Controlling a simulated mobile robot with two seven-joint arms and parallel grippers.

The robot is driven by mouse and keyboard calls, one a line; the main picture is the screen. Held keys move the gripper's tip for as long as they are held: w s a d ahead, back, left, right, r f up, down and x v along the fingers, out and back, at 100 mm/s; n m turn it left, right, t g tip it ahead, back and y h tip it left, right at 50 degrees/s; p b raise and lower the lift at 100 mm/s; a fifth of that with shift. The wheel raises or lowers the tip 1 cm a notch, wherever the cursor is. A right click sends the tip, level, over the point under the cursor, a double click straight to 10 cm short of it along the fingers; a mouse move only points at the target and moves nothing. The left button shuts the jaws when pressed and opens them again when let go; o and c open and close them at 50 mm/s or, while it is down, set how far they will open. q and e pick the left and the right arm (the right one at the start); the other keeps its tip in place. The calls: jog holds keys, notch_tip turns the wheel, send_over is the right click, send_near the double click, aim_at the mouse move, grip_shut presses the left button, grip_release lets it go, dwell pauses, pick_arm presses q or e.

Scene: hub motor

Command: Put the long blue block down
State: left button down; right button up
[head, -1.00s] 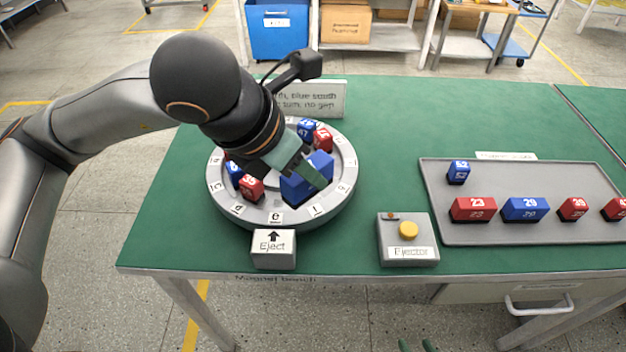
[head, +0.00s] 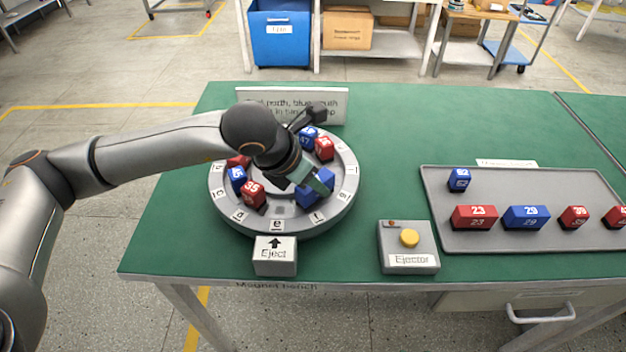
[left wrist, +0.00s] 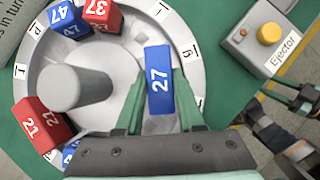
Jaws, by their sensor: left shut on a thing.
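The long blue block (left wrist: 159,80), numbered 27, is between the green fingers of my left gripper (left wrist: 157,95), which is shut on it. In the head view the block (head: 308,197) is low over the right part of the round grey hub (head: 222,208), inside its lettered rim, partly hidden by the gripper (head: 318,183). I cannot tell whether its underside touches the hub floor. My right gripper (left wrist: 284,102) shows at the right of the left wrist view, apart from the bench things, its green fingers apart. It is out of the head view.
Red and blue blocks stand at the hub's left (head: 253,194) and back (head: 324,148). An Eject block (head: 275,262) stands in front. The Ejector box (head: 409,261) with yellow button is to the right. A grey tray (head: 490,190) holds several blocks. A sign (head: 335,105) stands behind.

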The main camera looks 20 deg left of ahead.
pick_arm(q)
jog(key=shift+f+b, duration=0.15)
jog(key=shift+b, duration=0.15)
jog(key=c, duration=0.5)
grip_release()
jog(key=shift+r+p, duration=0.25)
jog(key=shift+p, duration=0.05)
jog(key=v, duration=1.2)
